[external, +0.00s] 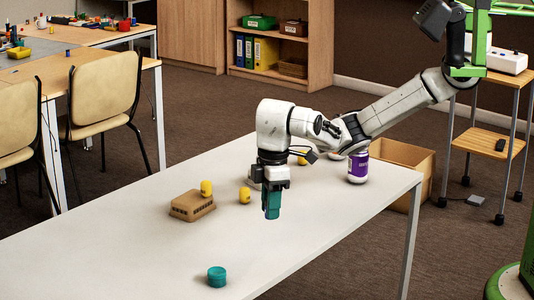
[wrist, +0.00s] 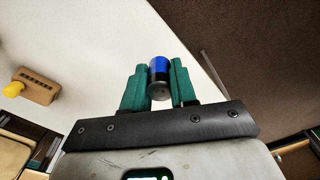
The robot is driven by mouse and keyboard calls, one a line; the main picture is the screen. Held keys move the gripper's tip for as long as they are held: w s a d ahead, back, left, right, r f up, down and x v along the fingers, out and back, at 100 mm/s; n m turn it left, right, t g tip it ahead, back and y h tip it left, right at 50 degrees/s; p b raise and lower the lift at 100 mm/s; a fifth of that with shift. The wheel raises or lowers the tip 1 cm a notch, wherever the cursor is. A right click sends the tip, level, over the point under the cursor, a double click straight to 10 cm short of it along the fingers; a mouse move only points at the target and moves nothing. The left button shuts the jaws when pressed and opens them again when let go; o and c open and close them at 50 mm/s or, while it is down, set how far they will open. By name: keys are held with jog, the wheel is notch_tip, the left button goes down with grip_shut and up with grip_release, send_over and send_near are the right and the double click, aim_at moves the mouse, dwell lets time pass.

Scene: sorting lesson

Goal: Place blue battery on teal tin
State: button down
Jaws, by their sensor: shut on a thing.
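My gripper (external: 271,203) has teal fingers and is above the white table in the external view. In the wrist view my gripper (wrist: 160,85) is shut on the blue battery (wrist: 159,68), which has a blue body, a dark band and a grey end. The battery is hidden behind the fingers in the external view. The teal tin (external: 217,277) is a short round tin near the front of the table, below and left of my gripper. They are well apart. The tin does not show in the wrist view.
A purple-and-white jar (external: 358,167) stands at the table's far right. The white table (external: 130,245) is clear around the tin.

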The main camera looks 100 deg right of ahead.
jog(key=w+a+f+b, duration=0.1)
jog(key=w+f+b, duration=0.4)
jog(key=w, duration=0.4)
jog(key=b, duration=0.1)
send_over(216, 271)
jog(key=f, duration=0.4)
jog(key=shift+s, duration=0.35)
jog(key=shift+w+f, duration=0.25)
jog(key=shift+f, duration=0.15)
jog(key=shift+f+b, duration=0.3)
jog(key=shift+f, duration=1.2)
jog(key=shift+f, duration=0.1)
jog(key=c, duration=0.9)
grip_release()
notch_tip(216, 271, up, 12)
jog(key=p, duration=0.1)
jog(key=shift+s, duration=0.25)
